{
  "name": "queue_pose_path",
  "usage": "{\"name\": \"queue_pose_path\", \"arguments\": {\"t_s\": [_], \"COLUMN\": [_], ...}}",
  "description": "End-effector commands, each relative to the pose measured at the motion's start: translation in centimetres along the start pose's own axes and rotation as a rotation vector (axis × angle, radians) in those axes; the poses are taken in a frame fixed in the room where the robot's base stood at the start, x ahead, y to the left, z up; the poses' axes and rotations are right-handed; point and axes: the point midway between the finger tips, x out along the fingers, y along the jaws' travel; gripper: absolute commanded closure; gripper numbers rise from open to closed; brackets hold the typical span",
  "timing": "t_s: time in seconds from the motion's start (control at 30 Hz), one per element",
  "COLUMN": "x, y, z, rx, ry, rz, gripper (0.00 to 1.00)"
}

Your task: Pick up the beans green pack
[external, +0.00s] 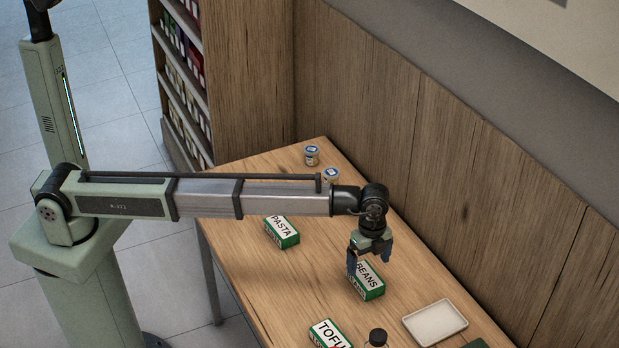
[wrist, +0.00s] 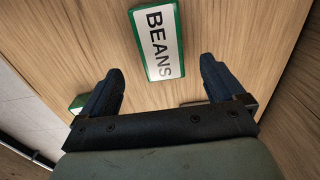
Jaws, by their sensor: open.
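The beans pack (external: 368,281) is a green box with a white label reading BEANS, lying on the wooden table below my gripper. In the wrist view the beans pack (wrist: 158,42) lies beyond the fingertips, roughly centred between them and slightly tilted. My gripper (external: 371,262) points down over the pack, with its dark blue fingers apart. In the wrist view my gripper (wrist: 160,78) shows both fingers spread wide with nothing between them. In the external view a finger covers part of the pack's left end.
A green PASTA pack (external: 282,232) lies to the left, and a TOFU pack (external: 330,335) lies at the front. A dark-capped bottle (external: 377,338) and a white tray (external: 435,322) are front right. Two small cups (external: 312,155) stand at the back. A wooden wall panel (external: 470,170) borders the table.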

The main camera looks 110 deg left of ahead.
Motion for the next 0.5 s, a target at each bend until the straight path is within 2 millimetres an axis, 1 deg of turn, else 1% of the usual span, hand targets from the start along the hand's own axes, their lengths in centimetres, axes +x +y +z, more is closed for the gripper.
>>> {"name": "queue_pose_path", "arguments": {"t_s": [0.03, 0.13, 0.37, 0.5], "x": [0.7, 1.7, 2.6, 3.5], "y": [0.0, 0.0, 0.0, -0.1], "z": [0.0, 0.0, 0.0, 0.0], "rx": [0.0, 0.0, -0.001, -0.001], "ry": [0.0, 0.001, 0.001, 0.001], "rz": [0.001, 0.0, 0.0, 0.0], "gripper": [0.04, 0.04, 0.04, 0.04]}}
